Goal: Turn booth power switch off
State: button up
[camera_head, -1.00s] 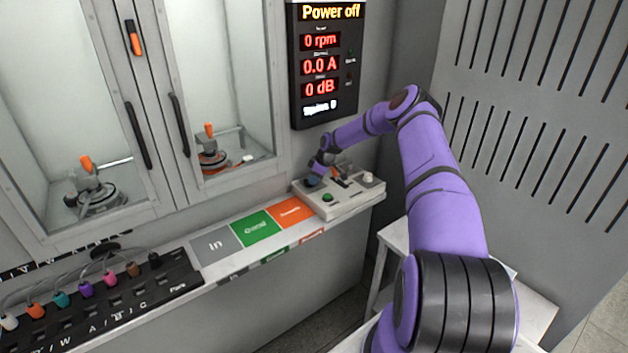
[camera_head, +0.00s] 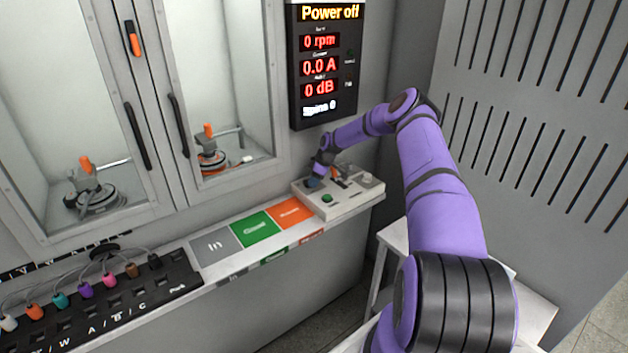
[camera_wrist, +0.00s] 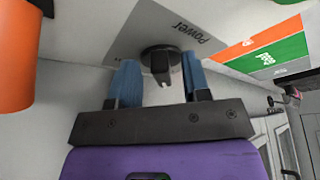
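The power switch (camera_wrist: 158,50) is a round black knob on a grey plate marked "Power" (camera_wrist: 187,30) in the wrist view. My gripper (camera_wrist: 160,82) has its two blue fingers apart, one on each side of the knob. A gap shows between the knob and the left finger; the right finger is close to it, and contact cannot be told. In the head view my gripper (camera_head: 314,182) is at the left end of the control box (camera_head: 345,205) and hides the knob. The display (camera_head: 323,70) reads "Power off", 0 rpm, 0.0 A and 0 dB.
The box also has a green button (camera_head: 327,198) and a pale knob (camera_head: 367,179). An orange part (camera_wrist: 15,55) is close to my gripper in the wrist view. Glass-doored booths and a rack of coloured plugs (camera_head: 85,290) are at left.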

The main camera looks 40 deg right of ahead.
jog(key=shift+r, duration=0.1)
jog(key=v, duration=1)
jog(key=shift+r, duration=0.25)
jog(key=shift+s+r, duration=0.1)
